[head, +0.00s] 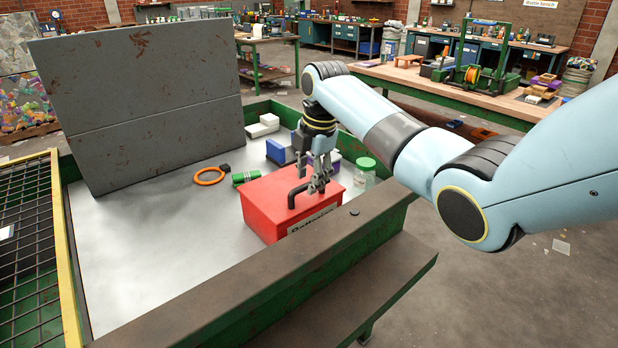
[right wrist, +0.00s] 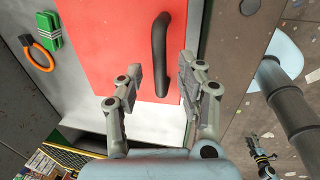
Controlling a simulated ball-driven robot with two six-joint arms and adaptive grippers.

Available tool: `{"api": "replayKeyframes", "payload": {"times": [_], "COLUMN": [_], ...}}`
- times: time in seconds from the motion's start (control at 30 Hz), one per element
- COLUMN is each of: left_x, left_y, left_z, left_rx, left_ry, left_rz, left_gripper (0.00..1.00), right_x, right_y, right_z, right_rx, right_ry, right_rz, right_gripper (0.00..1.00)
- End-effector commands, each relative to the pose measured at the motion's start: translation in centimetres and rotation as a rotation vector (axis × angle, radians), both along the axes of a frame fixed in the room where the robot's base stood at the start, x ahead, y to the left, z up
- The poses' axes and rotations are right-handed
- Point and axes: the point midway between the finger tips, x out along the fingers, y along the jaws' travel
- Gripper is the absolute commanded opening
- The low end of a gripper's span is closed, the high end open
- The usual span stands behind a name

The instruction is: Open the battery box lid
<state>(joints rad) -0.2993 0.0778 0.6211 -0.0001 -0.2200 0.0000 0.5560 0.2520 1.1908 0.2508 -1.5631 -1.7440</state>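The red battery box (head: 267,206) stands on the grey belt with its lid closed. A black bent handle (head: 296,194) rises from the lid. A label is on the box's front, partly readable. My right gripper (head: 318,187) is over the lid, beside the handle in the head view. In the right wrist view, the red lid (right wrist: 105,40) fills the middle, and the handle (right wrist: 160,55) runs toward the gap between the fingers. The right gripper (right wrist: 158,85) is open, with its fingers apart on either side of the handle's near end.
Near the box lie a green item (head: 246,177), an orange ring (head: 210,177), a blue block (head: 276,152) and a glass jar with a green lid (head: 365,176). A grey panel (head: 145,105) stands behind left. A brown rail (head: 270,280) runs in front. The belt's left part is clear.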

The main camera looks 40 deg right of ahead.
Motion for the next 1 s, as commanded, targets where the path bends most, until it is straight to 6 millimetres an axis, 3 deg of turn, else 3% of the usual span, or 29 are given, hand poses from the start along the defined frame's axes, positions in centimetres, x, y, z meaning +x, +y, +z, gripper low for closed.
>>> {"api": "replayKeyframes", "payload": {"times": [0.13,0.4,0.7,1.0], "left_x": [-0.03,-0.07,-0.1,-0.13], "left_y": [0.05,0.18,0.2,0.2], "left_z": [0.03,0.03,0.02,0.02], "left_rx": [0.001,0.002,0.002,0.002], "left_ry": [0.001,0.001,0.002,0.002], "left_rz": [0.0,-0.001,-0.001,-0.001], "left_gripper": [0.4,0.4,0.4,0.4], "right_x": [0.23,0.25,0.23,0.23], "right_y": [0.07,0.07,0.06,0.05], "right_z": [-1.01,-1.19,-1.18,-1.18], "right_rx": [0.0,0.0,0.0,0.0], "right_ry": [-0.001,-0.002,-0.001,-0.001], "right_rz": [0.0,0.0,0.0,-0.001], "right_gripper": [0.38,0.38,0.0,0.0]}}
